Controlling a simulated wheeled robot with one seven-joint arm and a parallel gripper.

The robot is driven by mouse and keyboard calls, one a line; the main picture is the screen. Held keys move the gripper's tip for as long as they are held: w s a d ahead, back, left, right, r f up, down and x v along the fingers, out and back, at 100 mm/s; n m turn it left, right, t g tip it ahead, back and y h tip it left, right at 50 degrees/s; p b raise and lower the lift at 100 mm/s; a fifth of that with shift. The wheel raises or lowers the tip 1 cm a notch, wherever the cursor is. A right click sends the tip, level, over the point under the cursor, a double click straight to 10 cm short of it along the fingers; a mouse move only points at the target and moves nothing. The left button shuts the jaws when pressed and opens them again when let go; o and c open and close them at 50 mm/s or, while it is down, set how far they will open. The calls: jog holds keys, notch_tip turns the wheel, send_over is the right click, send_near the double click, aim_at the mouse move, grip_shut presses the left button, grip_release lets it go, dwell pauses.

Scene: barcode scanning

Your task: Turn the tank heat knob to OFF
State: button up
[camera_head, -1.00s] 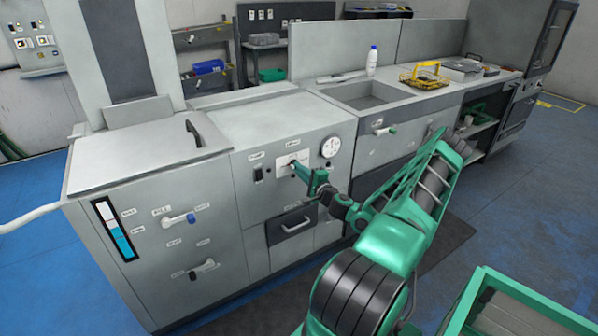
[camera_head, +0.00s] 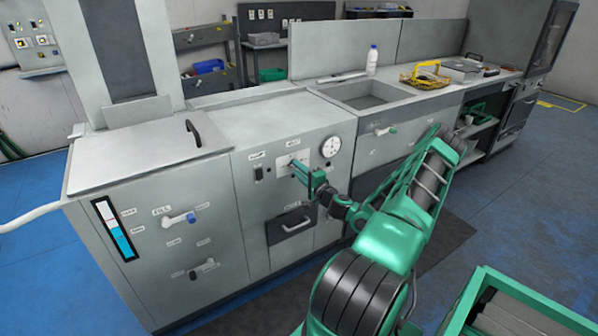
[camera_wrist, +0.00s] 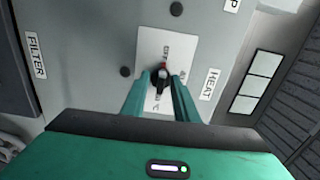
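The tank heat knob (camera_wrist: 161,78) is small and dark with a red mark near its upper end in the wrist view. It sits on a white dial plate (camera_wrist: 158,43) beside the HEAT label (camera_wrist: 209,84). My gripper (camera_wrist: 161,77) has its two green fingers close together, one on each side of the knob, and looks shut on it. The knob's setting is too small to read. In the head view, my gripper (camera_head: 296,167) is at the white plate on the machine's front, and its fingers hide the knob.
A round gauge (camera_head: 330,147) is right of the plate, and a dark switch (camera_head: 258,174) is left of it. A drawer with a handle (camera_head: 296,226) lies below. The lever labelled FILL (camera_head: 180,219) is farther left. A green-framed cart (camera_head: 500,285) stands at lower right.

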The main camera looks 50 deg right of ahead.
jog(key=shift+s, duration=0.15)
jog(key=v, duration=1)
jog(key=shift+s, duration=0.2)
jog(key=shift+a, duration=0.1)
dwell(0.3)
jog(key=a+r+n+g+y, duration=0.2)
jog(key=a+n+g+y, duration=1.05)
jog(key=a, duration=0.95)
jog(key=s+a+r+g+h, duration=0.2)
jog(key=s+r+h, duration=0.2)
jog(key=s+r, duration=0.6)
jog(key=s+a+r+n+g+h, duration=0.1)
jog(key=s+a+r+g+h, duration=0.2)
jog(key=s+r, duration=0.7)
jog(key=s+h, duration=0.1)
jog(key=s, duration=0.4)
jog(key=shift+s, duration=0.2)
